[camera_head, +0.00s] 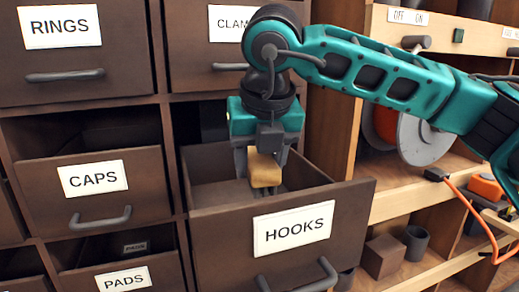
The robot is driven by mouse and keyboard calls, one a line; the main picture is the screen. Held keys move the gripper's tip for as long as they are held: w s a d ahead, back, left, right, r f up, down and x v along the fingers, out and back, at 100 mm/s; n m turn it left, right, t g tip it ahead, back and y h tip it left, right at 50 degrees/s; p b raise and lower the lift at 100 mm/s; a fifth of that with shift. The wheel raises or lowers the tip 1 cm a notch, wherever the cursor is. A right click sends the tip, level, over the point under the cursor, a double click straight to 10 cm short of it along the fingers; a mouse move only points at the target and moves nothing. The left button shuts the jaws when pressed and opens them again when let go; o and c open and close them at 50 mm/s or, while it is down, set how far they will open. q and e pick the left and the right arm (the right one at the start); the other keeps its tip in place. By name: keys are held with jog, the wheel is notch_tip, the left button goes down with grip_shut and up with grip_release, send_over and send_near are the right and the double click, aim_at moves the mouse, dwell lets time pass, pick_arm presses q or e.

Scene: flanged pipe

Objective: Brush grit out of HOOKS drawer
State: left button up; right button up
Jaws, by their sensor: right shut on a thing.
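The HOOKS drawer (222,247) is pulled out at the centre, with its white label (293,228) on the front. My right gripper (264,172) points down into the drawer from above. It is shut on a tan block-like piece, seemingly the brush (265,170), which is inside the drawer opening. The lower end of the brush is hard to make out, and I cannot tell if it touches the drawer floor. No grit can be made out on the visible part of the floor. My left gripper is not in view.
The CAPS drawer (80,196) and PADS drawer (122,274) at left also stand partly open. The RINGS (60,50) and CLAMPS drawer fronts are above. Wooden shelves at right hold a grey disc (425,140), a brown block (383,257), a grey cup (415,243) and an orange cable (470,205).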

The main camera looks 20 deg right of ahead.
notch_tip(320, 180, down, 7)
jog(key=b, duration=0.4)
jog(key=shift+r, duration=0.1)
jog(key=shift+f+b, duration=0.3)
jog(key=shift+b, duration=0.15)
jog(key=shift+f, duration=0.25)
jog(key=shift+f+b, duration=0.2)
jog(key=shift+b, duration=0.35)
pick_arm(q)
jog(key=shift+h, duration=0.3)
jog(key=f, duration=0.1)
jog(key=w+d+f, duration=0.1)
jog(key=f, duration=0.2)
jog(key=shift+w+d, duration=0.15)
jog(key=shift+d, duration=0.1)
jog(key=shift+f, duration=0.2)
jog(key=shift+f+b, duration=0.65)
jog(key=shift+b, duration=0.05)
pick_arm(e)
jog(key=shift+f, duration=0.6)
